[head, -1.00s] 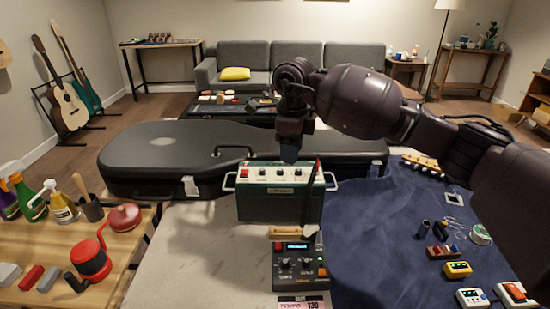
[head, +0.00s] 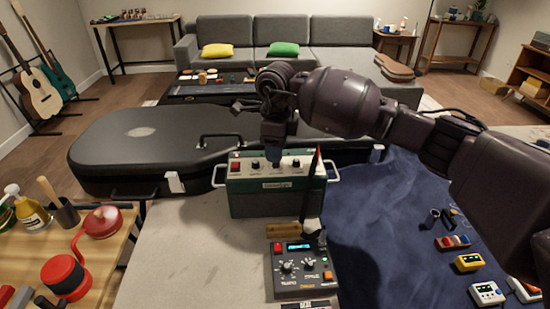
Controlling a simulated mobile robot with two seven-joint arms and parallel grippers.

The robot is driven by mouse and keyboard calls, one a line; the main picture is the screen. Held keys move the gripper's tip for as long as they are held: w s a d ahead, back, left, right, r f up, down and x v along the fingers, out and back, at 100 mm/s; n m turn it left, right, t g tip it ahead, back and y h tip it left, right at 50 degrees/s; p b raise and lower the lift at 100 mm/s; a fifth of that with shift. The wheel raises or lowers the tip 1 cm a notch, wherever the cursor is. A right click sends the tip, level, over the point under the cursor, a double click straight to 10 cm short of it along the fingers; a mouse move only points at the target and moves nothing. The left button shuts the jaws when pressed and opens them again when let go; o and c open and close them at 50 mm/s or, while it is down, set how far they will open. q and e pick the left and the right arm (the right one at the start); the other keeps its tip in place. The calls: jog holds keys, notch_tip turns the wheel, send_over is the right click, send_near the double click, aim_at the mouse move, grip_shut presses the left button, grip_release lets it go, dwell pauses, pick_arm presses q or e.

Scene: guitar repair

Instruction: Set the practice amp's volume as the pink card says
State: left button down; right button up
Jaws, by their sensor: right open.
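The practice amp (head: 268,196) is a dark green box with a pale top panel, a red switch, several dark knobs and side handles. It stands on the pale worktop in the middle of the head view. My left gripper is not in view.
A dark box with knobs and a lit display (head: 302,270) stands before the amp, with a dark upright pointed thing (head: 314,195) beside them. A black guitar case (head: 140,150) lies behind. A blue cloth (head: 375,240) with small devices is at right. Pale worktop at left is clear.

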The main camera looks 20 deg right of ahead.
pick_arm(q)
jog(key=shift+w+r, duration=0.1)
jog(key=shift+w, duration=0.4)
pick_arm(e)
jog(key=shift+f, duration=1.55)
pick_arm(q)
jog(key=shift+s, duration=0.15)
pick_arm(e)
jog(key=shift+c, duration=0.3)
grip_shut()
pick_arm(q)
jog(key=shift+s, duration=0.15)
